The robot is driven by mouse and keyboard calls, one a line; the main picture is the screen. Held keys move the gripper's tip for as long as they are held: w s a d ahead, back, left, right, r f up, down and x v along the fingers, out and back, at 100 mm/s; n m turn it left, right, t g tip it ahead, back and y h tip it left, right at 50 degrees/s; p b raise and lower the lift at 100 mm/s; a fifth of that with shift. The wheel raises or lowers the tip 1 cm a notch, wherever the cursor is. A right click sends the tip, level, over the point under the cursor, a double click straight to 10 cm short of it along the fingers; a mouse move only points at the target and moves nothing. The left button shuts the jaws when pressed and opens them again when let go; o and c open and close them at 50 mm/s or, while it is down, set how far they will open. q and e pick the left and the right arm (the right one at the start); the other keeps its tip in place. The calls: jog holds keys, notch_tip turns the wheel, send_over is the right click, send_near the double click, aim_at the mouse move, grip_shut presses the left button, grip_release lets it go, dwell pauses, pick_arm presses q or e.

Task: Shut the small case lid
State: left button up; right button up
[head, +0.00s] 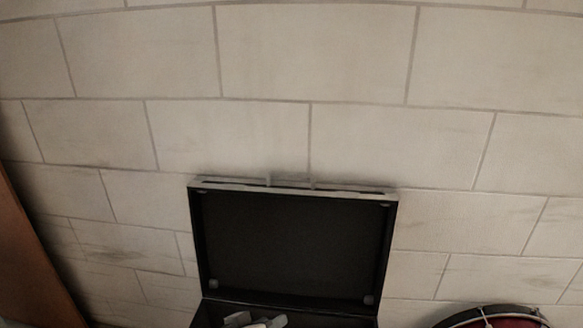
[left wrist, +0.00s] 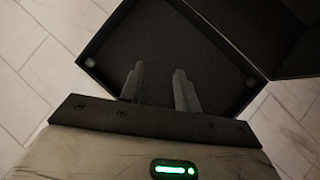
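The small case is black with a pale metal edge and stands open in the head view. Its lid (head: 295,245) is raised, with its dark inside facing me and small round pads at its corners. The case's lower part (head: 213,311) is mostly cut off by the bottom edge. My left gripper (head: 257,321) shows at the bottom, in front of the lid and over the lower part. In the left wrist view its two fingers (left wrist: 160,88) are apart with nothing between them, in front of a dark case panel (left wrist: 165,45). Contact cannot be told. My right gripper is out of view.
A red drum with a metal rim (head: 488,319) is cut off at the bottom right. A brown wooden panel (head: 32,262) stands at the left edge. Pale tiles (head: 310,60) fill the background, with clear room around the lid.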

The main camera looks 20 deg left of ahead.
pick_arm(q)
jog(key=w+a+r+n+t+p, duration=0.1)
jog(key=w+a+r+n, duration=0.5)
jog(key=w+r, duration=0.35)
jog(key=n+t+p, duration=0.2)
jog(key=n, duration=0.5)
send_near(292, 175)
jog(key=b+x, duration=0.2)
jog(key=x, duration=0.5)
jog(key=shift+w+d+f, duration=0.1)
jog(key=shift+w, duration=0.5)
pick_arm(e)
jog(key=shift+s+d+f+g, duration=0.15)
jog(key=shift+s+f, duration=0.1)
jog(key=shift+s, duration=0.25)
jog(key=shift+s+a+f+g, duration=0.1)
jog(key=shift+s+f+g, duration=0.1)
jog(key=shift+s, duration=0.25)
pick_arm(q)
grip_shut()
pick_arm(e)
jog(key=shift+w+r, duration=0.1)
